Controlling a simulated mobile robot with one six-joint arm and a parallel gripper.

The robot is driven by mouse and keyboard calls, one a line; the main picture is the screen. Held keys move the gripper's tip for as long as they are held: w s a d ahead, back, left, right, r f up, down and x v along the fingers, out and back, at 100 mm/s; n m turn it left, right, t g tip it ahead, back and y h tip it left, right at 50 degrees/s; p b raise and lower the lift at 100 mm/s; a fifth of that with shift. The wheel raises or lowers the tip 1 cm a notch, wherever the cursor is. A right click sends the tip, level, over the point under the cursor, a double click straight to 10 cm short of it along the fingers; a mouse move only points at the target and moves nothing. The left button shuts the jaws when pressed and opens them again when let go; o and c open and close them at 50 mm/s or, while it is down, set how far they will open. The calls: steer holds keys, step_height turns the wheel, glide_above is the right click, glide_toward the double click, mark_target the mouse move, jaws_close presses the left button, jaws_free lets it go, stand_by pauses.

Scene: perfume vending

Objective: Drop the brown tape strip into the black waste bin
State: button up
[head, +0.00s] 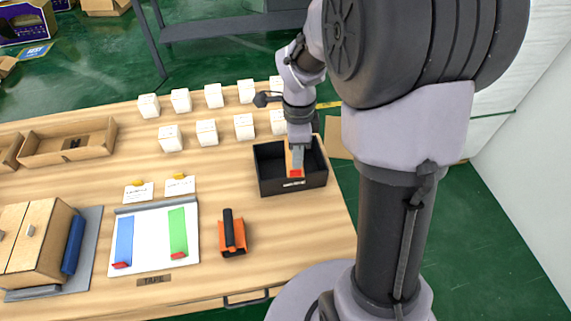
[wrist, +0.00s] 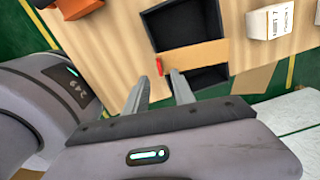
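The brown tape strip (head: 294,158) has a red end. It also shows in the wrist view (wrist: 195,58), stretched across the opening of the black waste bin (wrist: 158,24). In the head view the strip overlaps the inside of the bin (head: 272,184); I cannot tell whether it rests in it or is above it. My gripper (head: 299,160) is over the bin. In the wrist view its fingers (wrist: 161,76) stand apart, with the red end just beyond the gap and no finger visibly clamping it.
A white board (head: 153,251) holds a blue strip (head: 123,242) and a green strip (head: 178,233). An orange-black tape dispenser (head: 232,236) stands in front of the bin. Several white boxes (head: 206,132) stand behind. A cardboard tray (head: 68,142) is at left.

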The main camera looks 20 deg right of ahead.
step_height(320, 180, up, 11)
steer(key=p, duration=0.3)
